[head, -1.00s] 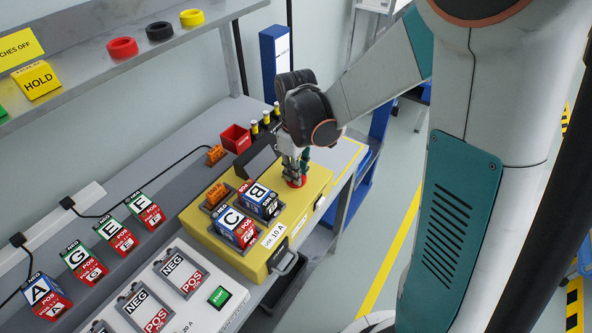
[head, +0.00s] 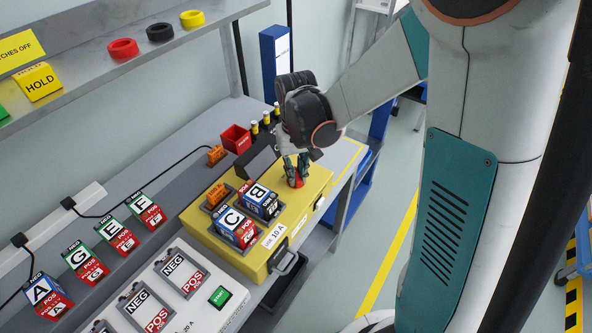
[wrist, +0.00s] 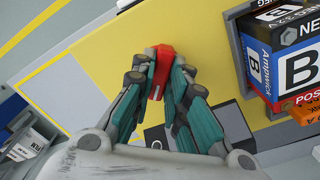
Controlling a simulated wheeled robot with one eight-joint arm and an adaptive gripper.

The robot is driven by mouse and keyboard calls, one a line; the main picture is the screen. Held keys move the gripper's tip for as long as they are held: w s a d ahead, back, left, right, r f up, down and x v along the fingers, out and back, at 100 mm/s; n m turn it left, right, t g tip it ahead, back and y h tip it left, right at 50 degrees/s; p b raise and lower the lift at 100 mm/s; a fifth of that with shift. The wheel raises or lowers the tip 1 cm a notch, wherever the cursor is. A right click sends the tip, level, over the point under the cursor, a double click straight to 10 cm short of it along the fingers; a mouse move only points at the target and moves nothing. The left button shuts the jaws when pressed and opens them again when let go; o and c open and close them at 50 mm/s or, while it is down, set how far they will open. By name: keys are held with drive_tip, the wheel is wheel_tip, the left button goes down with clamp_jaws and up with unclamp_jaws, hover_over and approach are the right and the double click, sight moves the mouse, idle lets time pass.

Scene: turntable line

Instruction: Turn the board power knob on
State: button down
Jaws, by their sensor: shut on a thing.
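The red power knob (wrist: 160,62) stands on top of the yellow board box (head: 318,189). In the wrist view my gripper (wrist: 161,78) is shut on it, one teal finger against each side. In the head view my gripper (head: 296,168) points down at the box's far right part, with the red knob (head: 299,180) showing between the fingers. A black mark on the box top shows below the fingers in the wrist view, partly covered, so I cannot read the knob's setting.
Batteries C (head: 236,225) and B (head: 261,199) sit in the yellow box beside the gripper. An orange block (head: 217,194) lies behind them. Batteries A, G, E and F stand along the left. A white box with a green START button (head: 219,296) is in front.

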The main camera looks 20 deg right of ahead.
drive_tip(key=m, duration=0.5)
drive_tip(key=shift+m, duration=2.5)
drive_tip(key=c, duration=1.6)
unclamp_jaws()
wheel_tip(320, 180, up, 12)
drive_tip(key=shift+r, duration=0.1)
